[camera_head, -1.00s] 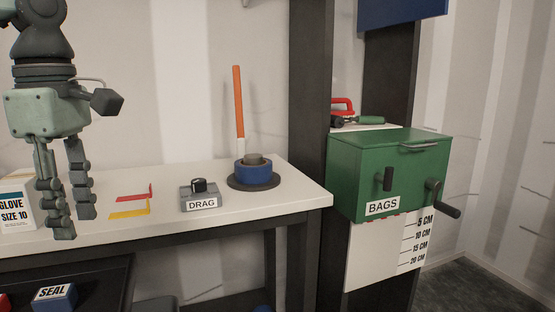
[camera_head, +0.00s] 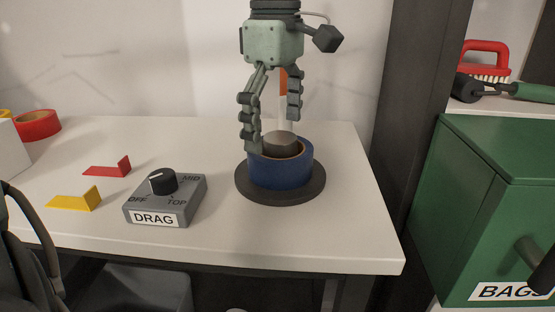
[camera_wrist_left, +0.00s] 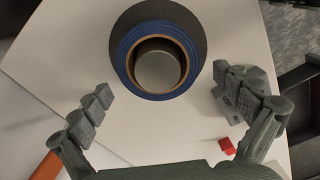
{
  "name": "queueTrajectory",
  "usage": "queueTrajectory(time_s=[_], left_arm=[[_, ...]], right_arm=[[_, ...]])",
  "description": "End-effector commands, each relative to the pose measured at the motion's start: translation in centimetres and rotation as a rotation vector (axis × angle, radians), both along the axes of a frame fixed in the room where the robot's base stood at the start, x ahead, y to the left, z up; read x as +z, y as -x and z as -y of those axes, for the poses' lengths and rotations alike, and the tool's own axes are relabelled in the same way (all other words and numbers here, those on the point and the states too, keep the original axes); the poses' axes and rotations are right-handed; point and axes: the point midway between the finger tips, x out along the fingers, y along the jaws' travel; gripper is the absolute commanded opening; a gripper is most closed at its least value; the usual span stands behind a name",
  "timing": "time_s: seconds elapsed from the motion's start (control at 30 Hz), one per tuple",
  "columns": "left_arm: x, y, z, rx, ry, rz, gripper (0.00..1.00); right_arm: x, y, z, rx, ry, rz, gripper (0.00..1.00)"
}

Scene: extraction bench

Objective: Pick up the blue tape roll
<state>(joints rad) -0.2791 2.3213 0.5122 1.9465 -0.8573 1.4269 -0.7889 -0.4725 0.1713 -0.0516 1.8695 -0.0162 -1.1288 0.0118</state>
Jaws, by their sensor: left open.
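The blue tape roll (camera_head: 280,177) lies flat on a dark round base (camera_head: 312,190) near the right end of the white bench, around a grey hub (camera_head: 280,144). My left gripper (camera_head: 272,130) points down just above and behind the roll, with its fingers apart and empty. In the head view one fingertip overlaps the roll's left rim; I cannot tell whether it touches. In the left wrist view the roll (camera_wrist_left: 160,96) is at top centre, beyond the open fingertips (camera_wrist_left: 162,84). My right gripper is not in view.
An orange-and-white upright (camera_head: 284,82) stands behind my left gripper, partly hidden. A grey DRAG knob box (camera_head: 165,198) is left of the roll, with yellow (camera_head: 75,199) and red (camera_head: 108,167) pieces beyond. A red roll (camera_head: 38,124) is far left. A green BAGS box (camera_head: 490,200) is right.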

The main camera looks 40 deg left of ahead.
Motion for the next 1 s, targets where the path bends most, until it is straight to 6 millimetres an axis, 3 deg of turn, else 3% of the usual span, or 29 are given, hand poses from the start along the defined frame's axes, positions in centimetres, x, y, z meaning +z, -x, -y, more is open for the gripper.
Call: queueTrajectory(time_s=[0.23, 0.57, 0.9, 1.0], left_arm=[[-3.7, 0.3, 0.1, 0.001, 0.001, -0.003, 1.00], [-4.4, 0.2, 0.1, 0.002, 0.001, 0.001, 0.99], [-4.3, 0.2, 0.1, 0.002, 0.001, 0.001, 0.57], [-4.3, 0.2, 0.1, 0.002, 0.001, 0.001, 0.56]], right_arm=[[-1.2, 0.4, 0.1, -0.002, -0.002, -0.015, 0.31], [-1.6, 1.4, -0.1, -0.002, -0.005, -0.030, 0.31], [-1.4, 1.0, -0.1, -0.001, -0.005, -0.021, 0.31], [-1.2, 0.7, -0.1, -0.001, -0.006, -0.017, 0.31]])
